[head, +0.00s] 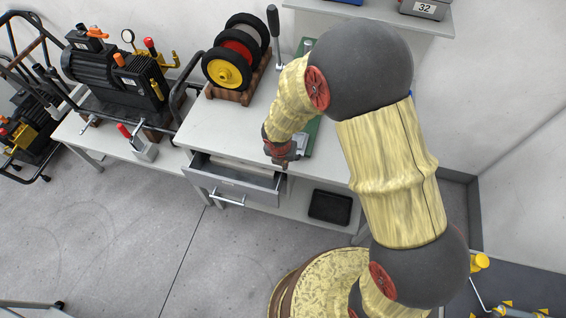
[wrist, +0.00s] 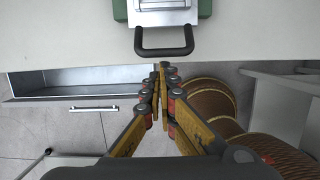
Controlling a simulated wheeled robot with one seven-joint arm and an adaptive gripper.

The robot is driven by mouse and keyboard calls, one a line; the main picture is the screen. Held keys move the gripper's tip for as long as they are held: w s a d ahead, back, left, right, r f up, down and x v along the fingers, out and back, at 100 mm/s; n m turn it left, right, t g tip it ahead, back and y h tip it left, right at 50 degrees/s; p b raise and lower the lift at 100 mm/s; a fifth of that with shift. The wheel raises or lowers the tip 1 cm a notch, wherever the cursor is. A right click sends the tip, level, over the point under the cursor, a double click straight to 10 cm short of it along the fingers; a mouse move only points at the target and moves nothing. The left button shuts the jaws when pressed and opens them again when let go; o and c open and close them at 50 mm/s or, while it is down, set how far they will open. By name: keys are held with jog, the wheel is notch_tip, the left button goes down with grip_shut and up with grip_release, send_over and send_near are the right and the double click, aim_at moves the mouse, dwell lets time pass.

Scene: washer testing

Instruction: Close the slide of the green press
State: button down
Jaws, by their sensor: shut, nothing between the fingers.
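The green press shows at the top of the wrist view, with its green body (wrist: 204,9) at the upper edge. Its light metal slide (wrist: 160,17) points toward the table's edge and carries a black U-shaped handle (wrist: 164,51). In the head view the green press base (head: 308,138) is mostly hidden behind my arm. My gripper (head: 284,163) points down near the table's front edge. In the wrist view my gripper's fingertips (wrist: 161,68) are together and empty, just below the handle in the picture. I cannot tell whether they touch it.
An open grey drawer (head: 240,178) juts out below the white tabletop (head: 215,115). Wheels on a wooden stand (head: 237,95) stand at the table's left. A black tray (head: 330,207) lies on the lower shelf. A black pump (head: 115,75) stands farther left.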

jog(key=w+d+p, duration=0.1)
jog(key=w+p, duration=0.2)
jog(key=w+d+p, duration=0.1)
jog(key=w+p, duration=0.2)
jog(key=w, duration=0.1)
jog(key=w+d+p, duration=0.1)
jog(key=w+p, duration=0.2)
jog(key=p, duration=0.1)
jog(key=shift+w+d+r, duration=0.15)
jog(key=shift+d+r, duration=0.05)
jog(key=shift+d, duration=0.2)
jog(key=shift+w+d+f+p, duration=0.25)
jog(key=shift+w+p, duration=0.2)
jog(key=shift+w, duration=0.15)
jog(key=shift+s, duration=0.1)
